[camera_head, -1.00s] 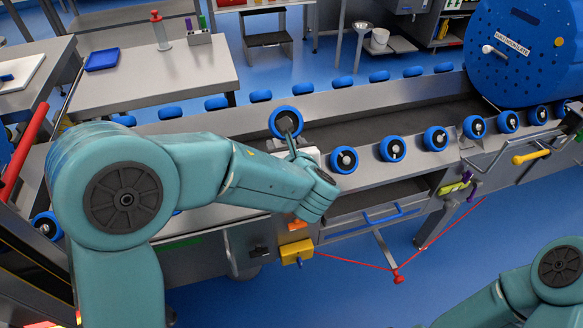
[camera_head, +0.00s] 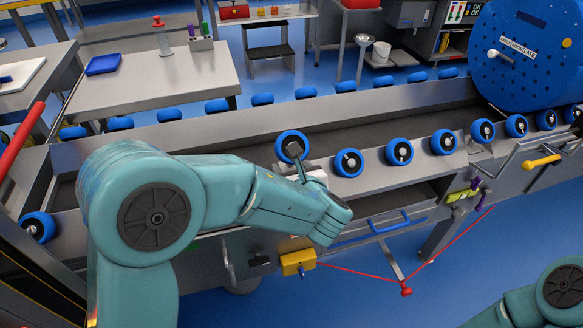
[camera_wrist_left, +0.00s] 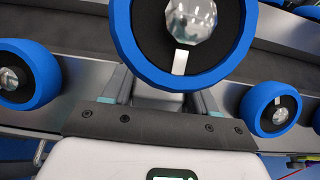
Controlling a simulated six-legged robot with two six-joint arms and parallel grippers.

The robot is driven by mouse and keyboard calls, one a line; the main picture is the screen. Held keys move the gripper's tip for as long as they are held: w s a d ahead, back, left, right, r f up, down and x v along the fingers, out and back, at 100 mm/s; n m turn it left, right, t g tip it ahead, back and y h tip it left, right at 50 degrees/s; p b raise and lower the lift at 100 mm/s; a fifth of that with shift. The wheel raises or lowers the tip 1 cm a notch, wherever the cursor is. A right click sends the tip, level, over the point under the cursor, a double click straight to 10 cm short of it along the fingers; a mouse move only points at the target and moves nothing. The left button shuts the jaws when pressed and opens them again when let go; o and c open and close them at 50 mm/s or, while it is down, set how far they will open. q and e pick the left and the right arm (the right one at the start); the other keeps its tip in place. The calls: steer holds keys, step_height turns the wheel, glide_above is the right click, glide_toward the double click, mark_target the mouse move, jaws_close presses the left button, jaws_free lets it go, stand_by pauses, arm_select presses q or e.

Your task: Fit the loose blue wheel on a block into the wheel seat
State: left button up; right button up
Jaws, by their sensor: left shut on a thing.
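The blue wheel (camera_head: 286,136), with a dark centre and a silver hub, is held by my left gripper (camera_head: 296,157). It stands just left of the near row of blue wheels and a little higher in the picture. In the left wrist view the wheel (camera_wrist_left: 121,33) fills the top middle, between and beyond the two fingers of the gripper (camera_wrist_left: 163,92). The wheel seat and the block cannot be made out; my left wrist and forearm cover part of the rail. My right gripper is out of view; only part of that arm shows at the lower right.
Mounted blue wheels (camera_head: 348,162) line the near rail to the right; another row (camera_head: 262,99) lines the far rail. A big blue drum (camera_head: 525,70) stands at the right end. A yellow box (camera_head: 298,262) and a blue handle (camera_head: 385,226) sit on the front.

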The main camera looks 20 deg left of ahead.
arm_select(q)
steer(key=shift+f+b, duration=1.05)
steer(key=shift+f, duration=0.5)
stand_by(0.6)
steer(key=shift+f+b, duration=0.7)
steer(key=shift+b, duration=0.15)
steer(key=shift+r, duration=0.3)
stand_by(0.5)
stand_by(1.3)
steer(key=shift+f+b, duration=0.35)
steer(key=shift+r, duration=0.15)
